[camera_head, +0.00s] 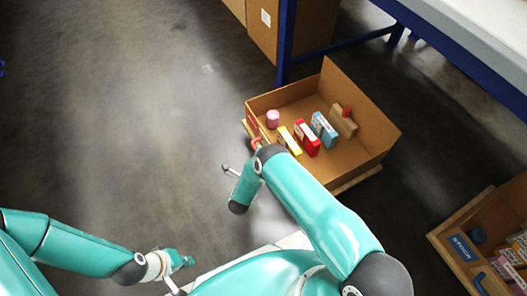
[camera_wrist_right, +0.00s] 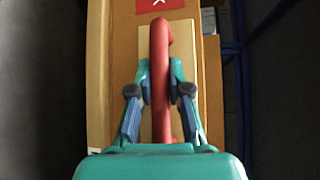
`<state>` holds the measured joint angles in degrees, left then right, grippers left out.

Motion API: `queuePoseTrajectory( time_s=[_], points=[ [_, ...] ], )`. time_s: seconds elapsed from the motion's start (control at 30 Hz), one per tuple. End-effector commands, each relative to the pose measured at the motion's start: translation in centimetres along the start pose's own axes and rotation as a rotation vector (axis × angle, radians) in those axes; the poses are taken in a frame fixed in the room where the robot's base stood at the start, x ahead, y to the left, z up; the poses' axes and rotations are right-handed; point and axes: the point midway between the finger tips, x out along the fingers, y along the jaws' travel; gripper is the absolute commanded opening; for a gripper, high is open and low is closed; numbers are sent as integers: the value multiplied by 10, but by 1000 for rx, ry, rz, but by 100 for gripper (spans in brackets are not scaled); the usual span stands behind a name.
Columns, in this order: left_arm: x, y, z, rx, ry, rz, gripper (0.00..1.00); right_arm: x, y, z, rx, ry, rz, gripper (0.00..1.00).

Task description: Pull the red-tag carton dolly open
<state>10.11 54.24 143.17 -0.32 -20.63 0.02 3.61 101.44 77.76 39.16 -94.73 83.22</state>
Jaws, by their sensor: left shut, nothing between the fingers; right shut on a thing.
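The open cardboard carton (camera_head: 365,108) sits on a wooden dolly (camera_head: 358,180) on the floor, right of the middle in the head view. A red tag (camera_wrist_right: 165,4) with a white mark shows on its front in the right wrist view. The red handle (camera_wrist_right: 160,75) stands out from that front. My right gripper (camera_wrist_right: 160,90) is shut on the handle, one finger on each side. In the head view the right arm hides most of this gripper, and a bit of the red handle (camera_head: 256,144) shows. My left gripper (camera_head: 188,261) is shut and empty at the lower left, far from the carton.
The carton holds a pink jar (camera_head: 273,119), yellow, red and blue boxes and a brown item. A blue-framed table (camera_head: 287,40) stands behind. A second carton with a blue label (camera_head: 462,247) is at the lower right. The floor (camera_head: 130,120) to the left is clear.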

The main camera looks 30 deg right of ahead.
Motion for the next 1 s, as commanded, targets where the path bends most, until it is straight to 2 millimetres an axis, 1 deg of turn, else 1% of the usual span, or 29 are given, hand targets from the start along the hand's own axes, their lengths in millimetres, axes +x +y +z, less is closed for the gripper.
queuePoseTrajectory(
  time_s=[0.1, 0.13, 0.27, 0.53, 0.67, 0.77, 0.83, 1.0],
  points=[
    [0, 0, 0, 0, 0, 0, 0, -1, 2, 2, -1, -9, 7, 0],
    [0, 0, 0, 0, 0, 0, 0, -1, 2, 2, -1, -9, 7, 21],
    [0, 0, 0, 0, 0, 0, 0, -1, 2, 1, -2, -6, 6, 42],
    [0, 0, 0, 0, 0, 0, 0, 0, 1, -1, -2, 0, 4, 43],
    [-1, 0, 0, 0, 0, 0, 0, -4, 1, -1, -2, -1, 4, 43],
    [-1, 0, 0, 0, 0, 0, 0, -14, 1, 0, -3, -2, 4, 43],
    [-1, 0, 0, 0, 0, 0, 0, -24, 2, 0, -3, -4, 6, 43],
    [-1, 0, 0, 0, 0, 0, 0, -57, 2, 0, -4, -5, 6, 43]
  ],
)
